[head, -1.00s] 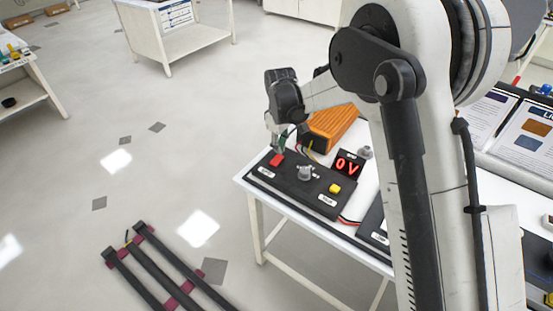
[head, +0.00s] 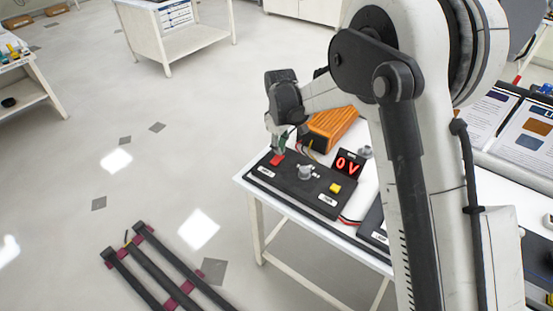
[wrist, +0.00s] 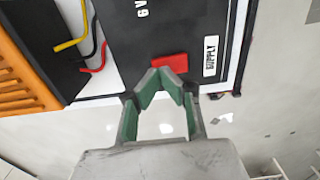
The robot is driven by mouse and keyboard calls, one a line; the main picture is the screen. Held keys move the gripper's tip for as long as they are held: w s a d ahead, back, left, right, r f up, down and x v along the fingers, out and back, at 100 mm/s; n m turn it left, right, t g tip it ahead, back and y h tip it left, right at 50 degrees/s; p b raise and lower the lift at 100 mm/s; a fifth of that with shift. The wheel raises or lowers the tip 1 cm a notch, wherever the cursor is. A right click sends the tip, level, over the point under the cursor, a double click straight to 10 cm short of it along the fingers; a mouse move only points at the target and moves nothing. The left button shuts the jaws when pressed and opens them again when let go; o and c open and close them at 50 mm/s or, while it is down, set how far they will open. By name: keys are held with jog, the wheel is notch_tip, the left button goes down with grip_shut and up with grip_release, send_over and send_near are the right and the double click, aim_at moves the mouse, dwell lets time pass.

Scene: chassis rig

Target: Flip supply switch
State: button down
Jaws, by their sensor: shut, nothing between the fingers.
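The supply switch (wrist: 170,63) is a red rocker on a black panel (wrist: 125,30), beside a white label reading SUPPLY (wrist: 210,56). In the head view the red switch (head: 277,160) sits at the panel's left end. My gripper (wrist: 158,74) has green-lined fingers that meet at the tips. The tips are empty and lie right at the switch's edge in the wrist view; I cannot tell whether they touch it. In the head view my gripper (head: 279,150) points down over the switch. The switch's exact tilt is hard to tell.
An orange ribbed box (head: 330,128) stands behind the panel, with red, black and yellow wires (wrist: 85,40). A display (head: 347,163) reads 0V. A grey knob (head: 305,172) and a yellow button (head: 335,188) are on the panel.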

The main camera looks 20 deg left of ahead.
jog(key=shift+f+b, duration=0.65)
jog(key=shift+f, duration=0.3)
dwell(0.6)
jog(key=shift+r+p, duration=1.3)
jog(key=shift+r, duration=2.25)
